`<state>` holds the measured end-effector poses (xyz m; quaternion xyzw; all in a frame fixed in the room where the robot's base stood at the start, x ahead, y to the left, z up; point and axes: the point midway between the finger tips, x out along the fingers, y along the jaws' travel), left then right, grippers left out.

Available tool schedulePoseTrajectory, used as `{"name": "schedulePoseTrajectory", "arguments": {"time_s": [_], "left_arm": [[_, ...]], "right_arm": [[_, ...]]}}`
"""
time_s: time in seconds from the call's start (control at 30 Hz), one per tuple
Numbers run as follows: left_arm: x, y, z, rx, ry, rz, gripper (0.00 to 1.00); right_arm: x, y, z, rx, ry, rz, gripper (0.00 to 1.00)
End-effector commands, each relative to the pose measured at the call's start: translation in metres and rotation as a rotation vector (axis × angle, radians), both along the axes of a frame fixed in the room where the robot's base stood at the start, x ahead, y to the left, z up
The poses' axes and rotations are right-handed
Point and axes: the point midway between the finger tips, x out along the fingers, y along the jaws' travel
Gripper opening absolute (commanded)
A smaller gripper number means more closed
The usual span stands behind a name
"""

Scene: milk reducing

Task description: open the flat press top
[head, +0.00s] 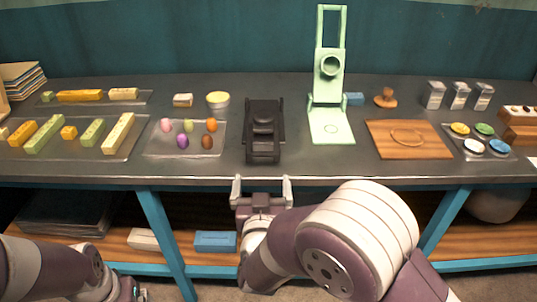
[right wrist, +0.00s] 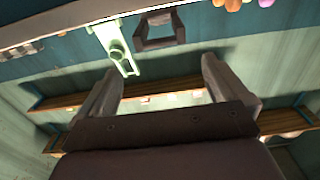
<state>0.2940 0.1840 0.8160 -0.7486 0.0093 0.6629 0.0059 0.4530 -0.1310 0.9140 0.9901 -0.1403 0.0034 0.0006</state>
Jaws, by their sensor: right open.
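A black press (head: 263,133) stands near the table's front edge in the head view, its top apparently lying flat over its base. A dark frame-shaped part, apparently of this press (right wrist: 160,30), shows beyond my fingers in the right wrist view. A pale green press (head: 329,75) stands to its right with its upper part upright; it also shows in the right wrist view (right wrist: 115,45). My right gripper (head: 262,187) is open and empty just in front of the table edge, below the black press and apart from it. Its two fingers show in the right wrist view (right wrist: 161,80). My left gripper is out of view.
A clear tray with egg-shaped pieces (head: 187,138) is left of the black press. A wooden board (head: 408,139) is right of the green press. The table's front edge (head: 200,182) lies close to my right gripper. A shelf with boxes (head: 215,241) is below.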

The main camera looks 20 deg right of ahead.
Motion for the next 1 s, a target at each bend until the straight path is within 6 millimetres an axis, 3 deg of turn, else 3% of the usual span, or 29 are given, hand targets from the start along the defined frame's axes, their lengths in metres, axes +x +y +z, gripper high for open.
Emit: {"name": "schedulePoseTrajectory", "arguments": {"time_s": [0.2,0.4,0.6,0.87,0.9,1.0], "left_arm": [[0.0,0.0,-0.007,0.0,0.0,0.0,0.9],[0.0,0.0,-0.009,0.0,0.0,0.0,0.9],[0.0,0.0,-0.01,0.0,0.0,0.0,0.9],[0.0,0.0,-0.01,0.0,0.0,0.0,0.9],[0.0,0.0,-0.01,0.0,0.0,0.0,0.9],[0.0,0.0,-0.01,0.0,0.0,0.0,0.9]], "right_arm": [[0.052,-0.017,-0.002,0.0,0.002,-0.004,1.0],[0.085,-0.025,-0.001,0.002,0.002,-0.001,1.0],[0.1,-0.029,-0.001,0.001,0.003,0.001,1.0],[0.101,-0.029,-0.001,0.001,0.003,0.002,1.0],[0.101,-0.029,-0.001,0.001,0.003,0.002,0.94],[0.101,-0.029,-0.001,0.001,0.004,0.002,0.61]]}}
